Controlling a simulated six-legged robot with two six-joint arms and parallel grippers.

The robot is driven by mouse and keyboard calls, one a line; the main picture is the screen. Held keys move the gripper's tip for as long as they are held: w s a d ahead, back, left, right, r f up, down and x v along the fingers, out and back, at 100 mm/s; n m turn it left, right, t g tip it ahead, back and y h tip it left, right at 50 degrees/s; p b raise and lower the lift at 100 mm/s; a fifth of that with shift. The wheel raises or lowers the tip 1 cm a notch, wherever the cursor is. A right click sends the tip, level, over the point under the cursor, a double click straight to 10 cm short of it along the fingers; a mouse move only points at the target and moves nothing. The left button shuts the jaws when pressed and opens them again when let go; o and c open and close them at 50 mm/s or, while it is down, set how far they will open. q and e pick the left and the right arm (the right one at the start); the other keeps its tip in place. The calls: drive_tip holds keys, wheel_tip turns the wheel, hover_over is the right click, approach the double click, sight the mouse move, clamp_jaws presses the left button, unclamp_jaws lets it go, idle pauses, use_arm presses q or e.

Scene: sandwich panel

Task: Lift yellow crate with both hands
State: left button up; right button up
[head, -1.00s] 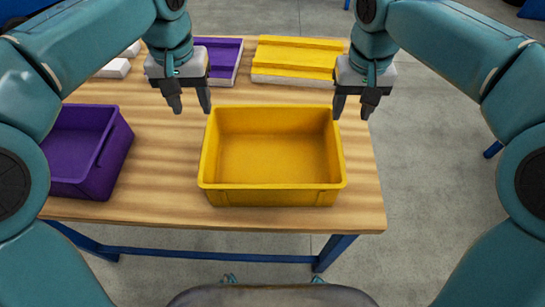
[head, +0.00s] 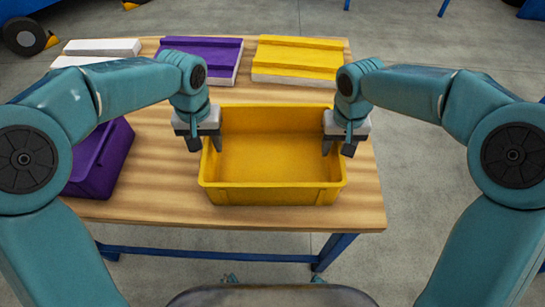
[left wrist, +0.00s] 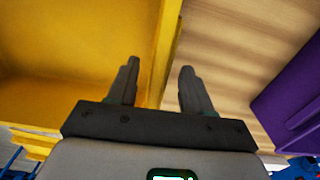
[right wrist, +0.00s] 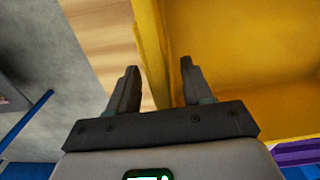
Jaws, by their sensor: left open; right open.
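The yellow crate (head: 270,160) is empty and stands upright on the wooden table near its front edge. My left gripper (head: 207,145) is open at the crate's left wall, and my right gripper (head: 337,147) is open at its right wall. In the left wrist view, the crate's rim (left wrist: 168,45) runs between the two open fingers (left wrist: 158,85). In the right wrist view, the rim (right wrist: 150,50) also lies between the open fingers (right wrist: 158,85). Neither gripper is closed on the wall.
A purple crate (head: 100,160) stands on the table to the left, partly hidden by my left arm. Purple (head: 210,60) and yellow (head: 295,60) panels and white pieces (head: 100,47) lie along the table's back. The table (head: 365,190) has a narrow bare strip on the right.

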use_arm(q)
drive_tip(key=shift+c, duration=0.3)
use_arm(e)
drive_tip(key=shift+c, duration=0.3)
use_arm(q)
clamp_jaws()
use_arm(e)
clamp_jaws()
use_arm(q)
drive_tip(key=shift+r, duration=0.1)
use_arm(e)
drive_tip(key=shift+r, duration=0.1)
